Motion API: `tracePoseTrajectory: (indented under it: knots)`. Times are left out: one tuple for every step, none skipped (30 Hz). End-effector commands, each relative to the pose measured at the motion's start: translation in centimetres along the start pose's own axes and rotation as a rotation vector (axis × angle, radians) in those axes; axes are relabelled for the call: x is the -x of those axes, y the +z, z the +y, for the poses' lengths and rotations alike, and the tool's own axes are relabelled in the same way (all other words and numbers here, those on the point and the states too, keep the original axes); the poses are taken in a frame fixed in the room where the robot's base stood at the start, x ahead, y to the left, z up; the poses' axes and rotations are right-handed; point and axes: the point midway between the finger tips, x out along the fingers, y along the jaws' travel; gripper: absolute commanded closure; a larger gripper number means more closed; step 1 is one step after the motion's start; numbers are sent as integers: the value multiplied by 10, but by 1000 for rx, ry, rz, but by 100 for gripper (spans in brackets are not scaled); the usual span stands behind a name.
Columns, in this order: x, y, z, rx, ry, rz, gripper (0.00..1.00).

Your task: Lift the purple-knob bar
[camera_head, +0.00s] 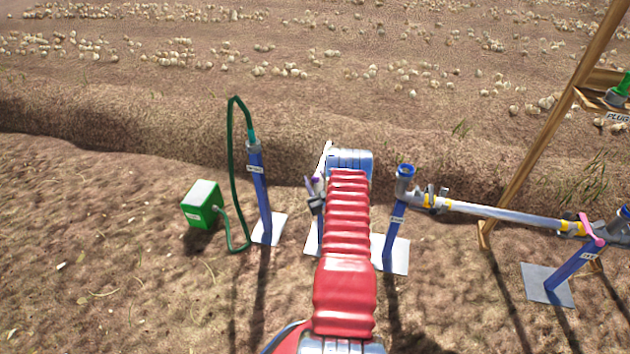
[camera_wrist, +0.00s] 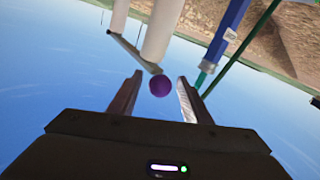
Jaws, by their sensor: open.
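The purple knob (camera_wrist: 159,86) is a round ball at the end of a thin grey bar (camera_wrist: 130,52) in the wrist view. My gripper (camera_wrist: 160,78) is open, with one finger on each side of the knob. Gaps show between the knob and both fingers in this view; I cannot tell its exact depth between them. In the head view a small purple part (camera_head: 314,184) shows just left of my red arm. My gripper and most of the post there are hidden behind the arm.
A blue post (camera_head: 261,190) with a green hose (camera_head: 231,150) and a green box (camera_head: 202,204) stand left. Right of my arm, another blue post (camera_head: 395,220) stands beside a long silver pipe (camera_head: 490,210). A wooden frame (camera_head: 545,130) rises at far right. Bare soil lies in front.

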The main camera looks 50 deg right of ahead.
Motion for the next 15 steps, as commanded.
tracePoseTrajectory:
  knots:
    - [0, 0, 0, 0, 0, 0, 56]
    - [0, 0, 0, 0, 0, 0, 56]
    - [0, 0, 0, 0, 0, 0, 56]
    - [0, 0, 0, 0, 0, 0, 56]
    - [0, 0, 0, 0, 0, 0, 58]
    - [0, 0, 0, 0, 0, 0, 61]
    - [0, 0, 0, 0, 0, 0, 63]
    - [0, 0, 0, 0, 0, 0, 65]
    - [0, 0, 0, 0, 0, 0, 68]
    - [0, 0, 0, 0, 0, 0, 70]
    - [0, 0, 0, 0, 0, 0, 72]
    - [0, 0, 0, 0, 0, 0, 75]
    - [0, 0, 0, 0, 0, 0, 77]
    - [0, 0, 0, 0, 0, 0, 79]
    - [0, 0, 0, 0, 0, 0, 82]
